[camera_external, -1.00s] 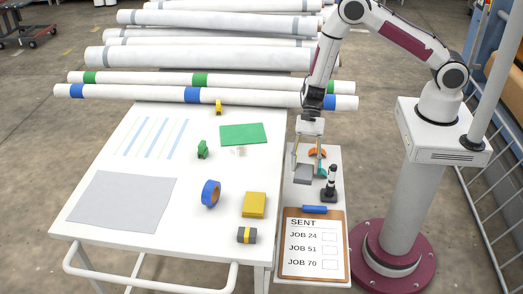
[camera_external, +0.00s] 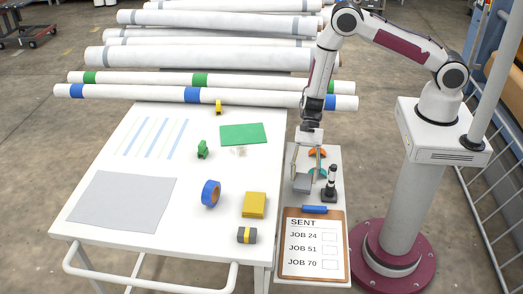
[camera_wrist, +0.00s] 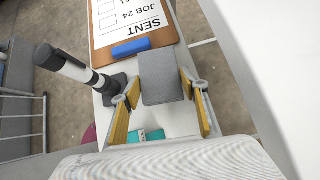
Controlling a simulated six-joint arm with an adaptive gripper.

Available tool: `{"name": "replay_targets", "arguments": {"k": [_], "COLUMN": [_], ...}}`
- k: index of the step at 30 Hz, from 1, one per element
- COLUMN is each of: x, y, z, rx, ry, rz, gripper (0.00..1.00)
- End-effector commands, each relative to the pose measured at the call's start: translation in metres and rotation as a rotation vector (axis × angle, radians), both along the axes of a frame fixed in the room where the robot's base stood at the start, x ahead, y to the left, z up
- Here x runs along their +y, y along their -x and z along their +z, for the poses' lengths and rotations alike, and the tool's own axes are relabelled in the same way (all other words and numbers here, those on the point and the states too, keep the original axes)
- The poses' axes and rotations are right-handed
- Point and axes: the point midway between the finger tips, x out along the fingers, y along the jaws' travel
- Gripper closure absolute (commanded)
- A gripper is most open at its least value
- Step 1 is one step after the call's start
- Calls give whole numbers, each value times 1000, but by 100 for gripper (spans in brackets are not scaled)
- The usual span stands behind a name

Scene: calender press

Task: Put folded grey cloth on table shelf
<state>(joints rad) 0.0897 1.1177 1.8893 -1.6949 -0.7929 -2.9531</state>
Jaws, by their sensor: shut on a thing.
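The folded grey cloth (camera_external: 301,184) is a small grey block between the fingers of my gripper (camera_external: 304,176). In the wrist view the grey cloth (camera_wrist: 162,78) sits between the yellow-padded fingers of my gripper (camera_wrist: 158,88), which are shut on it. It is over the narrow white shelf (camera_external: 333,163) along the right side of the table. I cannot tell whether its underside touches the shelf.
A black and white upright tool (camera_external: 331,185) stands close to the right of the cloth. A blue bar (camera_external: 314,210) and a clipboard (camera_external: 314,265) lie nearer the camera. Teal and orange items (camera_external: 317,153) lie behind. The white table (camera_external: 150,250) is at left.

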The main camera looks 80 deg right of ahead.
Motion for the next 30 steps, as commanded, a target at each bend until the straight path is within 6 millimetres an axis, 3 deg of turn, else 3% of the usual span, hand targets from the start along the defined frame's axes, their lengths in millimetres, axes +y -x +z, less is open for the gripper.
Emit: {"name": "replay_targets", "arguments": {"k": [10,27,28,29,30], "x": [0,0,0,0,0], "y": [1,0,0,0,0], "z": [-29,-35,-34,-34,-34], "rx": [1,0,0,0,0], "ry": [0,0,0,0,0], "rz": [0,0,0,0,0], "gripper": [77,77,48,40,39]}}
